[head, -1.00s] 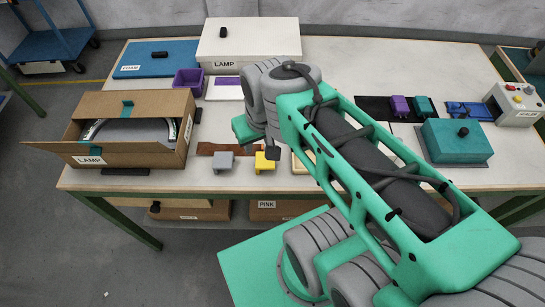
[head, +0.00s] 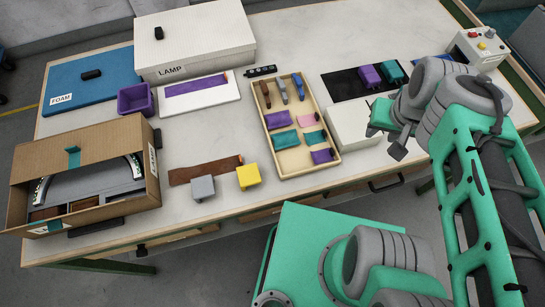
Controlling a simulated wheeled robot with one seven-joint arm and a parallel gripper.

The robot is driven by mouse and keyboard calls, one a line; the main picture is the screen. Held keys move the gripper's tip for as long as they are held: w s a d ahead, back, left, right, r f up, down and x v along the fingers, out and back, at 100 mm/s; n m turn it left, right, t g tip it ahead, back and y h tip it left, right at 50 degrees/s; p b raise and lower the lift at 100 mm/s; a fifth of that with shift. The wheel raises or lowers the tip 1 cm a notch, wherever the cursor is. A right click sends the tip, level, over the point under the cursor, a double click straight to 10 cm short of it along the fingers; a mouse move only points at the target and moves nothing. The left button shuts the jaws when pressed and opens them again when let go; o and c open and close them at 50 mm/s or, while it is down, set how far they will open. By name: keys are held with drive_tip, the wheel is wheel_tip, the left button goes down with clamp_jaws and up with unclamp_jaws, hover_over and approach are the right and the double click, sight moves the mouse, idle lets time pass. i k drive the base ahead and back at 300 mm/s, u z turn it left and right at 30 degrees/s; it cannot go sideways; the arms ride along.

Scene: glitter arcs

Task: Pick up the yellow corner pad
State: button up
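The yellow corner pad (head: 248,176) is a small block on the table near its front edge, in the head view. It stands just right of a grey corner pad (head: 203,188), with a small gap between them. My gripper (head: 391,140) is at the right, above the table by a white box, well apart from the yellow pad. Its fingers are small and dark here, and I cannot tell whether they are open or shut. Nothing covers the yellow pad.
A brown strip (head: 206,169) lies behind the pads. A wooden tray (head: 296,170) with tools and coloured pieces is to the right, and a white box (head: 352,128) beyond it. An open cardboard box (head: 85,160) stands left. Bare table lies behind the strip.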

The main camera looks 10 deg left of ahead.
sight(249, 175)
drive_tip(key=z, duration=0.2)
drive_tip(key=k, duration=1.65)
drive_tip(key=u, duration=1.75)
drive_tip(key=i, duration=0.5)
